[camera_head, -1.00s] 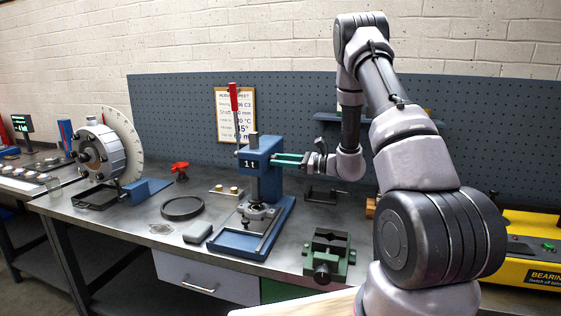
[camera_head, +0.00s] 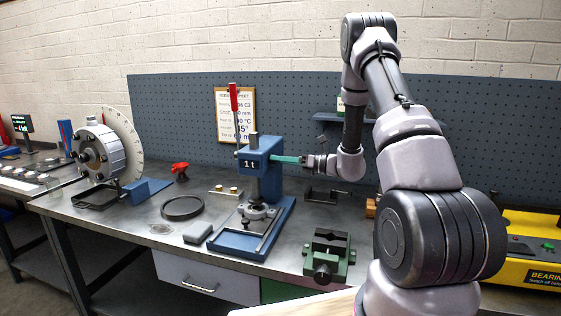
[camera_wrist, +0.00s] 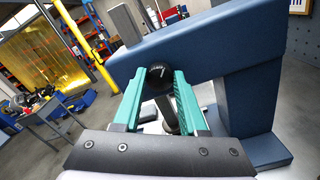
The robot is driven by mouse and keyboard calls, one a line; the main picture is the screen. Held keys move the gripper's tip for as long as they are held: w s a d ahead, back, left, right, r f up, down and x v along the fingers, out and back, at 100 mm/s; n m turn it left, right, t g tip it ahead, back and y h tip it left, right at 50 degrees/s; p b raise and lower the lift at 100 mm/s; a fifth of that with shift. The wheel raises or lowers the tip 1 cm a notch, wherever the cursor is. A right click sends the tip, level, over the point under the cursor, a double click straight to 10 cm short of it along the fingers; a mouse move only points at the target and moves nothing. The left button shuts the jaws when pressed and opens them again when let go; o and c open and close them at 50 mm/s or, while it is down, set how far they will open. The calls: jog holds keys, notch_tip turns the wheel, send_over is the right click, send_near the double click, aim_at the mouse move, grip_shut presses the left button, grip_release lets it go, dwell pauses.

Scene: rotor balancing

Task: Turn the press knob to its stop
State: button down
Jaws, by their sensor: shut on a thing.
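The blue arbor press (camera_head: 266,178), marked "1 t", stands on the bench in the head view. Its red-handled lever (camera_head: 234,98) points up. In the wrist view, the black round press knob (camera_wrist: 158,76) with a white mark sits on the side of the blue press body (camera_wrist: 180,54). My gripper (camera_head: 274,159) reaches the press from the right, and its teal fingers are shut on the knob, one on each side. The knob is hidden in the head view. The white mark is tilted in the wrist view.
A green vise (camera_head: 328,256) stands at the front right of the press, and a black bracket (camera_head: 322,195) lies behind it. A dark ring (camera_head: 182,208) and a grey block (camera_head: 197,232) lie to the left. A pegboard (camera_head: 190,100) closes the back.

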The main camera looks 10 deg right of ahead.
jog(key=shift+d+f+m, duration=0.1)
jog(key=shift+f+m, duration=0.05)
jog(key=shift+m, duration=4.95)
jog(key=shift+c, duration=2.2)
grip_release()
jog(key=v, duration=1)
jog(key=shift+s+d, duration=0.15)
jog(key=shift+d, duration=0.2)
